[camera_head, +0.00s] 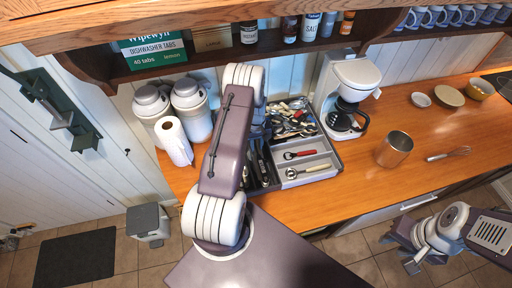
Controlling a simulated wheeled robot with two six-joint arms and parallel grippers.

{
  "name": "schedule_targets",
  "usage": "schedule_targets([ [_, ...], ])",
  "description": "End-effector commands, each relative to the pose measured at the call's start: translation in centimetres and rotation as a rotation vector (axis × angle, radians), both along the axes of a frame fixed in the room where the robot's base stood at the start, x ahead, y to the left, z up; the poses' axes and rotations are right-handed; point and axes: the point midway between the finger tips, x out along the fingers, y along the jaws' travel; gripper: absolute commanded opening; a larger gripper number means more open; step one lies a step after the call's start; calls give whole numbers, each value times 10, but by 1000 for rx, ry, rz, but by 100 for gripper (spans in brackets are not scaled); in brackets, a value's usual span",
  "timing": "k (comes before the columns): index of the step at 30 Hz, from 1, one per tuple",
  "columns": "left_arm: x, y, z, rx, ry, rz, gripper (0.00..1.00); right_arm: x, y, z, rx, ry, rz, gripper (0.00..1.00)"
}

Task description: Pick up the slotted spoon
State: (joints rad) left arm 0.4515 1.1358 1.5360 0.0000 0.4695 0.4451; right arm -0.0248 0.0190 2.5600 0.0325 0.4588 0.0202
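The utensil tray (333,157) sits on the wooden counter, with cutlery in its back part. I cannot single out the slotted spoon. Dark-handled utensils (262,165) lie in the left compartment, partly covered by my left arm. A red-handled tool (300,154) and a cream-handled tool (308,171) lie in the front right compartments. My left arm reaches over the left side of the tray, and its upper link hides most of my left gripper (258,138); its fingers are not clear. My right gripper (402,252) is open and empty, low at the right, in front of the counter and away from the tray.
A coffee maker (348,92) stands right of the tray. A metal cup (394,149), a whisk (449,154) and bowls (450,96) are further right. Canisters (192,110) and a paper roll (174,141) stand left. A shelf (330,46) overhangs the back.

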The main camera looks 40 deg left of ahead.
Motion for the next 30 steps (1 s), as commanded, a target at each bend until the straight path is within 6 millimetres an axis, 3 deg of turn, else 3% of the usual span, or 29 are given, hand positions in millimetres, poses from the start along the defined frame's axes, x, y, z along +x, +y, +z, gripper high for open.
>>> schedule_targets([
  [2,0,0,0,0,0,0,0,0,0,0,0,0,0,36],
  [14,0,0,2,1,-1,0,0,0,0,-2,0,0,0,36],
  [22,2,1,36,3,-5,0,0,0,0,-22,0,0,0,36],
  [30,24,-55,73,1,-5,-6,0,0,0,-44,0,0,0,36],
])
